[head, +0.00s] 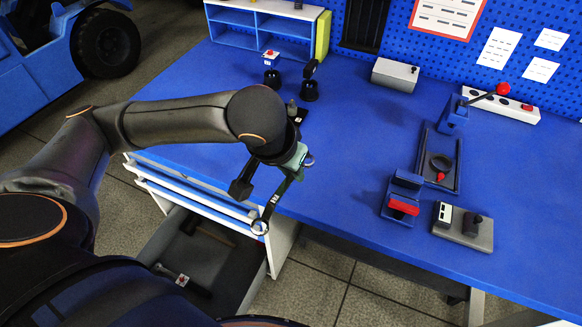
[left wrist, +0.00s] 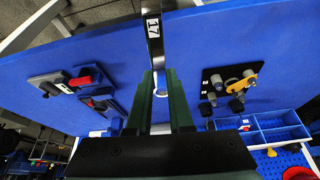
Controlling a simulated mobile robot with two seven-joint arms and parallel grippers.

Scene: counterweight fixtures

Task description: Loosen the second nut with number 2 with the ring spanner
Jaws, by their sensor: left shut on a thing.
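My left gripper (head: 294,168) is shut on the ring spanner (head: 268,211) above the front edge of the blue bench. The spanner hangs down toward the front, its ring end lowest, clear of the fixtures. In the left wrist view the spanner (left wrist: 154,40), labelled 17, stands up between the fingers (left wrist: 161,100). A dark plate with upright studs (head: 292,110) lies on the bench behind my gripper, partly hidden by my arm. The wrist view shows a plate with studs and number labels (left wrist: 232,82); I cannot clearly read which is number 2. My right gripper is not in view.
A vice with red parts (head: 403,207) and a grey block (head: 463,229) stand at the right. Two black holders (head: 309,90) and a shelf (head: 262,24) are at the back. A drawer (head: 205,240) stands open below. The middle of the bench is clear.

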